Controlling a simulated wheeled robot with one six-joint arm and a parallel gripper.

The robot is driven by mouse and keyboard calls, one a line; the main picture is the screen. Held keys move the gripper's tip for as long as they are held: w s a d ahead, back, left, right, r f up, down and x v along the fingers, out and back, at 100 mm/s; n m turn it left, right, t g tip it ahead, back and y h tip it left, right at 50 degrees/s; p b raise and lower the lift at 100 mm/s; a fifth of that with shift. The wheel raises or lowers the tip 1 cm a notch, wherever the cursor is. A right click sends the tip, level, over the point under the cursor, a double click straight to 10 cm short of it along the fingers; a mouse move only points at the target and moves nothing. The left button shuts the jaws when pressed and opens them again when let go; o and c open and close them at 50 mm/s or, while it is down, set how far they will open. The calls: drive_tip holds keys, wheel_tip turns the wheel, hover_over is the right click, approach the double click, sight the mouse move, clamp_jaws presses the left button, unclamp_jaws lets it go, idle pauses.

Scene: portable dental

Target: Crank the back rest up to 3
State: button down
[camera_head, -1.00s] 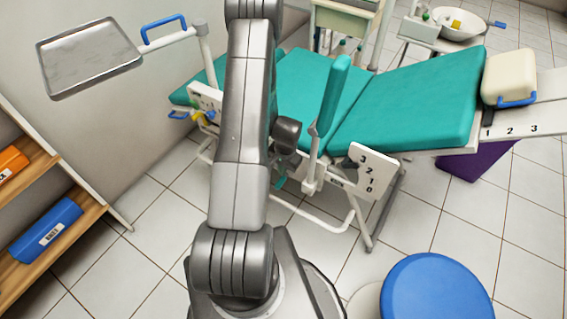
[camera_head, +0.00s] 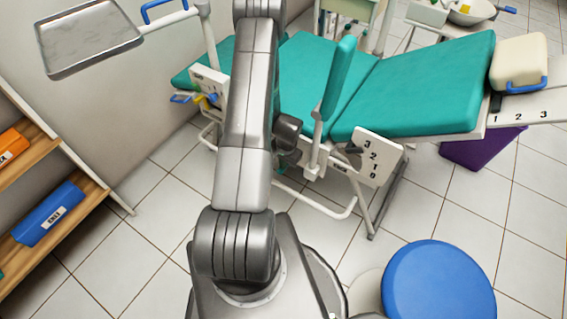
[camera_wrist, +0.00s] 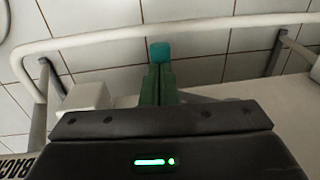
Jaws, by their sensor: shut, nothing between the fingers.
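The teal dental chair's back rest (camera_head: 420,85) slopes up to the right in the head view. A white scale plate (camera_head: 384,162) marked 3, 2, 1, 0 hangs at its near side. A dark pointer (camera_head: 353,149) sits by the plate's upper left; I cannot tell its exact reading. My gripper (camera_wrist: 160,55) is shut and empty in the wrist view, its green fingers together in front of a white frame tube. A partly cut-off label reading BACK (camera_wrist: 43,165) shows at lower left there. In the head view my arm hides part of the chair. I cannot make out the back-rest crank for certain.
A blue stool (camera_head: 438,280) stands at the front right. A metal tray (camera_head: 88,38) hangs at upper left, and a wooden shelf (camera_head: 95,192) stands at left. A white panel with blue and yellow handles (camera_head: 208,85) is at the chair's left end. Tiled floor between is clear.

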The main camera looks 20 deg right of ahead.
drive_tip(key=shift+w+a+f+b, duration=0.1)
drive_tip(key=shift+f+b, duration=0.8)
drive_tip(key=shift+b, duration=0.35)
drive_tip(key=shift+r, duration=0.1)
wheel_tip(320, 180, up, 14)
drive_tip(key=s+p, duration=0.1)
drive_tip(key=p, duration=0.1)
drive_tip(key=shift+d+f+p, duration=0.2)
drive_tip(key=shift+d+p, duration=0.15)
drive_tip(key=shift+d, duration=0.05)
drive_tip(key=f+b, duration=0.1)
drive_tip(key=f, duration=0.8)
drive_tip(key=w+f+b, duration=0.1)
drive_tip(key=f, duration=0.4)
drive_tip(key=shift+a+b, duration=0.3)
drive_tip(key=shift+a, duration=0.1)
drive_tip(key=shift+r+p, duration=0.5)
drive_tip(key=shift+p, duration=0.1)
drive_tip(key=shift+f, duration=0.1)
